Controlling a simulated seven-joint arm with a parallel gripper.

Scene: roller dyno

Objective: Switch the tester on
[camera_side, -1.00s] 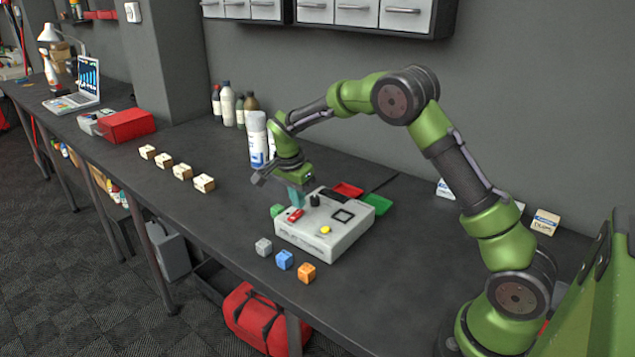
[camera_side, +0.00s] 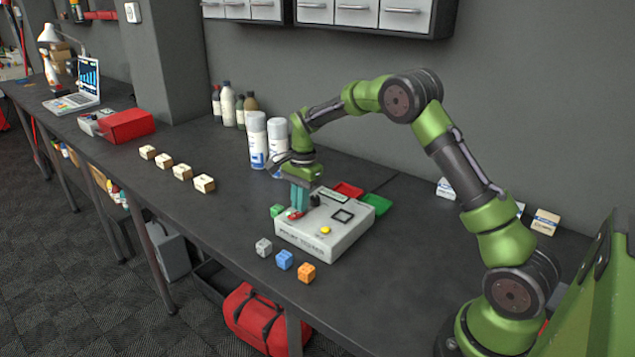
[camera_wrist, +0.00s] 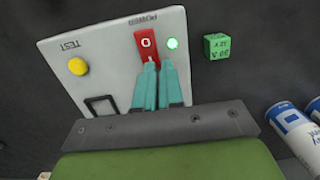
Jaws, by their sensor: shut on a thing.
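The tester (camera_side: 335,240) is a light grey box on the bench, with a yellow TEST button (camera_wrist: 78,66), a black knob (camera_side: 316,201) and a black square frame (camera_side: 342,216). Its red power switch (camera_side: 293,214) also shows in the wrist view (camera_wrist: 147,42) with a "0" mark at its upper end. A round green lamp (camera_wrist: 172,43) beside the switch looks lit. My gripper (camera_side: 298,211) points down at the switch from above. Its teal fingers (camera_wrist: 157,66) are close together at the switch's near end, shut on it, and they hide that end.
A green cube (camera_side: 277,210) sits beside the tester; grey, blue (camera_side: 284,260) and orange cubes lie in front. Red and green trays (camera_side: 377,203) lie behind it. White spray cans (camera_side: 257,140) stand behind left.

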